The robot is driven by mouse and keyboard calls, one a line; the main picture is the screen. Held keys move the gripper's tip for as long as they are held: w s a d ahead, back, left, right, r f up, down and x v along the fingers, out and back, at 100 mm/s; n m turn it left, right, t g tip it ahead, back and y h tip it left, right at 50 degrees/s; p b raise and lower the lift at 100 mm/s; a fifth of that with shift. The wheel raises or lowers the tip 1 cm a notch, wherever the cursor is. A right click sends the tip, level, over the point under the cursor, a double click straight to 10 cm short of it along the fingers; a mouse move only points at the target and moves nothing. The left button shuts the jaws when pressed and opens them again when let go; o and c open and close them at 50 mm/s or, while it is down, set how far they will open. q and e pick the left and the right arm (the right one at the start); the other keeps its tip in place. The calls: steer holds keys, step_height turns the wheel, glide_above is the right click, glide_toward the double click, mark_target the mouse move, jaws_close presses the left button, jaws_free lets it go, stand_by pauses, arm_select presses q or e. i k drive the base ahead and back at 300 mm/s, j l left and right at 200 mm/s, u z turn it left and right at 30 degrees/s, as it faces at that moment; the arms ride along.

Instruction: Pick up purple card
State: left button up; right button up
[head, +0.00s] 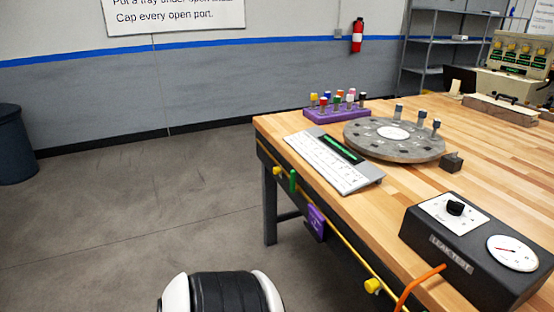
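The purple card (316,222) hangs at the side edge of the wooden table (480,150), just below the tabletop by a yellow rail. It has a small pale marking that is too small to read. Nothing covers its face. Neither of my grippers is in view. A white and black rounded part of my own body shows at the bottom, well short of the card.
A green tag (293,181) and yellow knobs (372,286) sit along the same edge. On the table are a keyboard-like panel (328,162), a round grey plate (360,143), a purple rack (337,112) and a black leak tester (470,250). Floor left of the table is clear.

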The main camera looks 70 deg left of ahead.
mark_target(316, 220)
steer(key=u, duration=2)
steer(key=i+j, duration=0.1)
steer(key=j, duration=0.3)
steer(key=i+z, duration=0.05)
